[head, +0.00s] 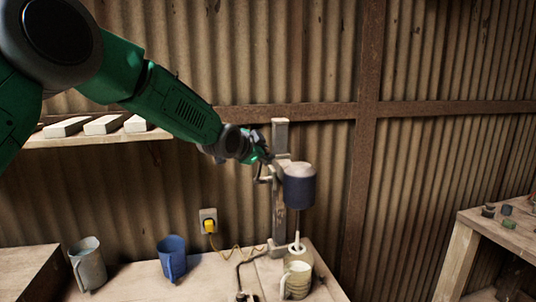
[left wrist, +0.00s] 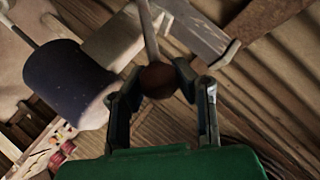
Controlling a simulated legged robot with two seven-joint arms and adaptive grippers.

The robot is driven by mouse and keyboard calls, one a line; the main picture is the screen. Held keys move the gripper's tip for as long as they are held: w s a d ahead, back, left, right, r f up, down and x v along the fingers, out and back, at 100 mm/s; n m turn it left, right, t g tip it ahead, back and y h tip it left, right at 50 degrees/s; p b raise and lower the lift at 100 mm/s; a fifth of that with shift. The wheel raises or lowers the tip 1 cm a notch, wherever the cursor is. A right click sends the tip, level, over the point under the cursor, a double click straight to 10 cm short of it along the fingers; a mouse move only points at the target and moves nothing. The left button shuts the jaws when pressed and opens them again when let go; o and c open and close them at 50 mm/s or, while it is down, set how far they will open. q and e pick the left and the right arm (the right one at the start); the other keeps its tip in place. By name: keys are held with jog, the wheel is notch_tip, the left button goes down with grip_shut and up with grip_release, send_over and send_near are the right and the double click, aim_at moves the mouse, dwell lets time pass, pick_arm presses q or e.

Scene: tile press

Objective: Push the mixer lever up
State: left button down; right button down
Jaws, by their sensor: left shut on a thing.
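The mixer stands on the table, with a dark blue motor (head: 299,190) on an upright grey post (head: 280,136). Its shaft runs down toward a pale jug below. My left gripper (head: 263,166) is up beside the post, left of the motor. In the left wrist view, the lever's dark red-brown knob (left wrist: 158,80) sits between the fingers of my left gripper (left wrist: 159,84), which is shut on it. The lever's grey rod (left wrist: 149,32) runs up from the knob. The motor also shows at the left there (left wrist: 62,82). My right gripper is in neither view.
The pale jug (head: 298,279), a blue mug (head: 172,257) and a grey mug (head: 88,263) stand on the table. A yellow plug (head: 210,226) with a cord is in the wall socket. A shelf (head: 95,139) holds pale blocks. Another table (head: 474,221) is at the right.

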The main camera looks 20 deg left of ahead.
pick_arm(q)
jog(key=c, duration=1.4)
grip_release()
jog(key=shift+w+a+r, duration=0.1)
jog(key=shift+a+r, duration=0.15)
jog(key=shift+r, duration=0.1)
jog(key=shift+o, duration=1)
jog(key=shift+s+a+f, duration=0.15)
jog(key=shift+s+a, duration=0.2)
jog(key=shift+a, duration=0.05)
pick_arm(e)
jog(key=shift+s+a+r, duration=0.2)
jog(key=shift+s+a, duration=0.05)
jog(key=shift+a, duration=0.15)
pick_arm(q)
jog(key=v, duration=1.1)
jog(key=shift+s, duration=0.35)
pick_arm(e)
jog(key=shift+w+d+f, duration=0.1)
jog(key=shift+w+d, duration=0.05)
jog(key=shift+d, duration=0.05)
